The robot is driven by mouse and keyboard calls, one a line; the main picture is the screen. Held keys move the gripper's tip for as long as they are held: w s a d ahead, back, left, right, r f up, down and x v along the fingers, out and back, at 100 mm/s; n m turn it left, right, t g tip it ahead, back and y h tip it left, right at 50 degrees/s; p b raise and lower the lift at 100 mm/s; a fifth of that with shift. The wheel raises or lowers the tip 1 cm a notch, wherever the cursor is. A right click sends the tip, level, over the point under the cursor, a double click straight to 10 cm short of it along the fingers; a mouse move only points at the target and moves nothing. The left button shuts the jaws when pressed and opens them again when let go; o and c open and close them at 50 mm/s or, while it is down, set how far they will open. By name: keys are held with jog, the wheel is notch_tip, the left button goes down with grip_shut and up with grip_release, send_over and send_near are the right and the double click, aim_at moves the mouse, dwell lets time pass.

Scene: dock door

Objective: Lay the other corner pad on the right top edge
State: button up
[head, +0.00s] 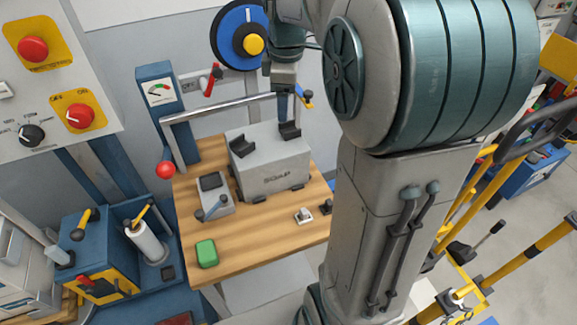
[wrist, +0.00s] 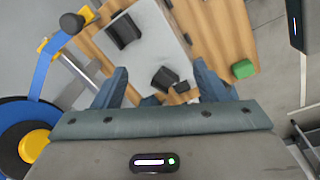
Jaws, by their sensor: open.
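A grey box (head: 268,160) stands on the wooden table. One dark corner pad (head: 242,148) lies on its left top edge, and the other corner pad (head: 290,131) lies on its right top edge. The right pad (wrist: 123,30) and the left pad (wrist: 165,78) both show beyond the fingers on the box top.
A metal rail (head: 230,108) runs behind the box. A small grey unit with a lever (head: 215,198), a green block (head: 207,253) and small fittings (head: 303,216) are on the table (head: 255,235). A blue wheel (head: 228,35) is on the wall behind.

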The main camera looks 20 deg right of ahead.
jog(key=s+a+f+m+t, duration=0.1)
jog(key=s+a+f+m, duration=0.1)
jog(key=s+m, duration=0.4)
jog(key=s+a+f+m+t, duration=0.1)
jog(key=s+a+f+m, duration=0.2)
jog(key=s, duration=0.9)
jog(key=a+m, duration=0.1)
jog(key=m, duration=0.2)
jog(key=shift+a+m, duration=0.3)
jog(key=shift+w, duration=0.1)
